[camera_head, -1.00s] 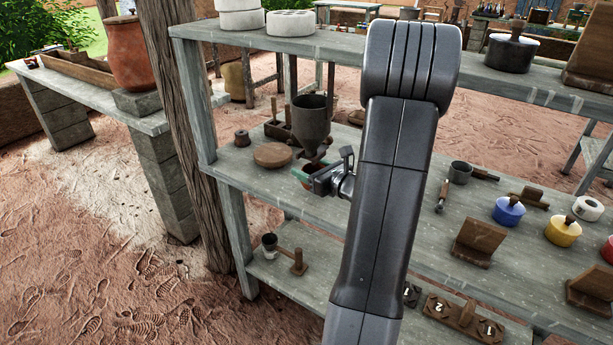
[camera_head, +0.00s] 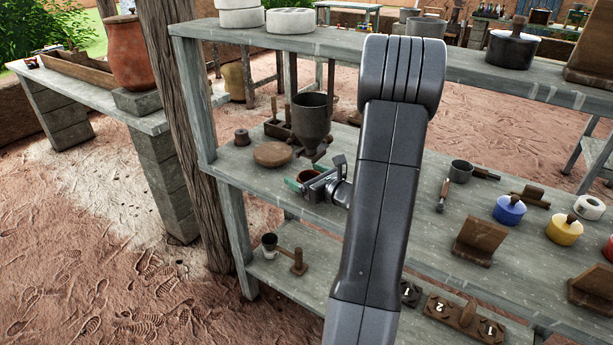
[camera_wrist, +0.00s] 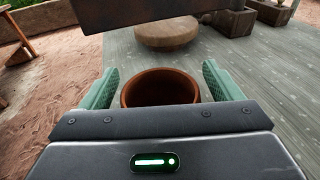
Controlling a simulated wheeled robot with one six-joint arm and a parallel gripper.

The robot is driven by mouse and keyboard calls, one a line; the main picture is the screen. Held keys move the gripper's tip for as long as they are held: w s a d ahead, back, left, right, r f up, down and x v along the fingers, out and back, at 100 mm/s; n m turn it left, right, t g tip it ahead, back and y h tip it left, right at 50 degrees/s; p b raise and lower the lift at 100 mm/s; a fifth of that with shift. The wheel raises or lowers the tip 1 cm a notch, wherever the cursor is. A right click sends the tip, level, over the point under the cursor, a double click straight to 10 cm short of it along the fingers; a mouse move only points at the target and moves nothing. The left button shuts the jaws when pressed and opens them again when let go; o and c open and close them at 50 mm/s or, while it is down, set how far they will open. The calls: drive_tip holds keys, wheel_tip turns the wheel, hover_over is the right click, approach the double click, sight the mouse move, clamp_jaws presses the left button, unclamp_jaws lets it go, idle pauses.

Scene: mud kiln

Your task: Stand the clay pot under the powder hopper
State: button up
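The powder hopper (camera_head: 311,122) is a dark funnel with its narrow end down, above the middle shelf of the rack. The clay pot (camera_head: 308,176) is a small brown open-topped pot just below and in front of the hopper's outlet, partly hidden by my gripper. In the wrist view, the pot's empty-looking round mouth (camera_wrist: 160,88) lies between my two green finger pads. My gripper (camera_head: 306,181) is open around the pot, with small gaps showing beside its rim. I cannot tell whether the pot is exactly beneath the outlet.
A round brown disc (camera_head: 272,154) lies left of the hopper, with a small dark weight (camera_head: 242,137) beyond. A dark bar (camera_wrist: 150,12) crosses the top of the wrist view. A metal cup (camera_head: 460,171) and lidded jars stand right. The upper shelf (camera_head: 330,49) overhangs.

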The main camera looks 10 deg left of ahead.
drive_tip(key=shift+r, duration=0.2)
drive_tip(key=v, duration=1.2)
